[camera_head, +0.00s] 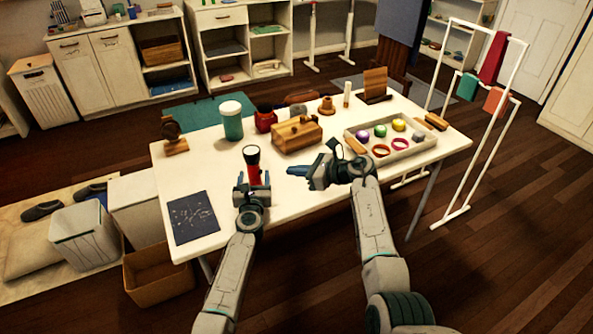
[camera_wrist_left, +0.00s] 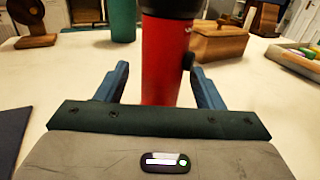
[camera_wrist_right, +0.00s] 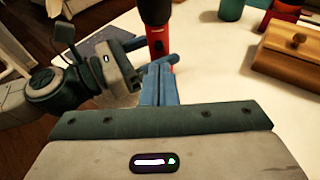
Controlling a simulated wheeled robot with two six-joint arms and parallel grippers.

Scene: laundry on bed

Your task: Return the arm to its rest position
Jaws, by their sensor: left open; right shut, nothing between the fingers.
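A red flashlight with a black head (camera_head: 252,165) stands upright on the white table (camera_head: 215,155). My left gripper (camera_head: 252,188) is open at the flashlight. In the left wrist view the flashlight (camera_wrist_left: 165,60) shows between the two blue fingers (camera_wrist_left: 160,85); I cannot tell whether they touch it. My right gripper (camera_head: 292,171) is shut and empty, its fingers pointing left, just right of the flashlight. In the right wrist view its closed fingers (camera_wrist_right: 158,85) point toward the flashlight (camera_wrist_right: 160,38), with my left gripper (camera_wrist_right: 120,75) close by on the left.
A wooden box (camera_head: 297,135) stands behind my right gripper. A tray of coloured balls and rings (camera_head: 408,152) is to the right. A teal jar (camera_head: 232,124), a red jar (camera_head: 265,119) and a dark blue mat (camera_head: 193,218) are also on the table. A white rack (camera_head: 458,130) stands right of it.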

